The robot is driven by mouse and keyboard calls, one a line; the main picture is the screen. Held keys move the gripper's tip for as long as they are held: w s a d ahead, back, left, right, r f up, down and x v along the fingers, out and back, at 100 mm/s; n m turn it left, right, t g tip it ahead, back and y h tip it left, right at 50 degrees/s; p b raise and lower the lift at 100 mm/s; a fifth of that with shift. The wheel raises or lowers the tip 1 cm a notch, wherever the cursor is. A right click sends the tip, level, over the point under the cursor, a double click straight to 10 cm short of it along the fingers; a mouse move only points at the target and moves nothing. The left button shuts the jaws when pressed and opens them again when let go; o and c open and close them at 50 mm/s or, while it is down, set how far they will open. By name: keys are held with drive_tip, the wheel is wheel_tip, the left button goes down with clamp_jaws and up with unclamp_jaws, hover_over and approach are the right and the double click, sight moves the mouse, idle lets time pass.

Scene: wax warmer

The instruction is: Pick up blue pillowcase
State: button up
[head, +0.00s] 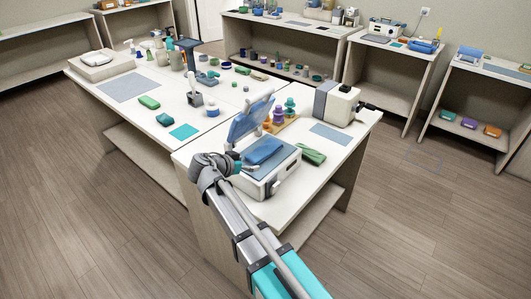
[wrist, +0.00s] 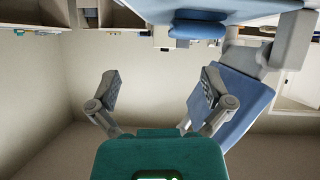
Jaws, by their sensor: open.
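The blue pillowcase (head: 263,150) looks like a folded blue bundle. It lies on the flat blue top of the white wax warmer (head: 262,186) at the near end of the table. The warmer's blue lid (head: 250,117) stands raised behind it. My gripper (wrist: 160,88) is open with nothing between its fingers. In the head view it is at the warmer's left side, partly hidden by my arm, close to the pillowcase. The wrist view appears upside down. There the pillowcase (wrist: 197,30) shows beyond the fingers near the top, and the lid (wrist: 240,100) at the right.
A green folded cloth (head: 311,156) lies right of the warmer. Purple and teal bottles (head: 278,115) stand behind it, and a white-and-grey machine (head: 337,103) stands at the back right. A teal square (head: 184,132) lies to the left. Open floor surrounds the table.

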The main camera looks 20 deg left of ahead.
drive_tip(key=t, duration=0.2)
approach(256, 153)
drive_tip(key=r+v, duration=0.1)
drive_tip(key=v, duration=0.3)
drive_tip(key=shift+w+d+f, duration=0.2)
drive_tip(key=shift+w, duration=0.05)
drive_tip(key=shift+w, duration=0.1)
drive_tip(key=b+x, duration=0.1)
drive_tip(key=x, duration=0.1)
drive_tip(key=b+x, duration=0.1)
drive_tip(key=x, duration=0.1)
drive_tip(key=b+x, duration=0.1)
drive_tip(key=x, duration=0.2)
drive_tip(key=shift+f, duration=0.35)
drive_tip(key=shift+w+d+f, duration=0.15)
drive_tip(key=shift+w+d, duration=0.15)
drive_tip(key=shift+w, duration=0.3)
